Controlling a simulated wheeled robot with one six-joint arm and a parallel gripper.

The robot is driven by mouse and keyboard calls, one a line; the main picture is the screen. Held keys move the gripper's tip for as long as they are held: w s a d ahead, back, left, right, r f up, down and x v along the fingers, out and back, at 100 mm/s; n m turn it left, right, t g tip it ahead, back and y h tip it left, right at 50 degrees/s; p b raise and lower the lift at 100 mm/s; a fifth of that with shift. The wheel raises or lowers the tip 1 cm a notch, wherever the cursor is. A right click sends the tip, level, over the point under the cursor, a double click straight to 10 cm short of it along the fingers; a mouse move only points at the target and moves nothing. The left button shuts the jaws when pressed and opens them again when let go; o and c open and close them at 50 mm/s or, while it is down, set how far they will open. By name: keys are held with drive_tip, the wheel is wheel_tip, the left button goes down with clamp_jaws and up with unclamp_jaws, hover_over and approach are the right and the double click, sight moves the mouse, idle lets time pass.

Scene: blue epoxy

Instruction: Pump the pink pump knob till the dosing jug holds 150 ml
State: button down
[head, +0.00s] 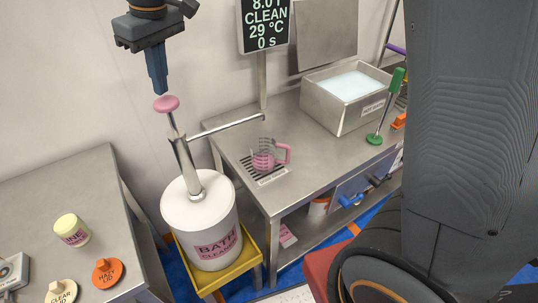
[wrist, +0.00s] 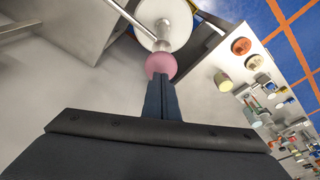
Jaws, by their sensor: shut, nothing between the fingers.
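The pink pump knob (head: 166,103) tops the metal rod of a pump on a white drum labelled "BATH CLEANER" (head: 199,222). My gripper (head: 159,92) is shut and empty, its fingertips pointing down just above the knob. In the wrist view the fingertips (wrist: 160,76) reach the near edge of the knob (wrist: 161,64); I cannot tell whether they touch. The dosing jug (head: 263,156), clear with a pink handle and dark markings, stands on a drain grille under the end of the pump's spout (head: 228,126). Pink shows in its lower part; I cannot read the level.
The drum stands on a yellow stand (head: 247,259) between two steel tables. A display (head: 265,24) reads "CLEAN 29 °C 0 s". A steel basin (head: 345,97) and a green-handled tool (head: 388,108) are at right. Lids and a jar (head: 72,230) are on the left table (head: 65,186).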

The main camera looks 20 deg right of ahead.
sight(167, 100)
drive_tip(key=shift+f+b, duration=1.8)
drive_tip(key=shift+f, duration=1.9)
drive_tip(key=shift+r+p, duration=2.85)
drive_tip(key=shift+r, duration=0.9)
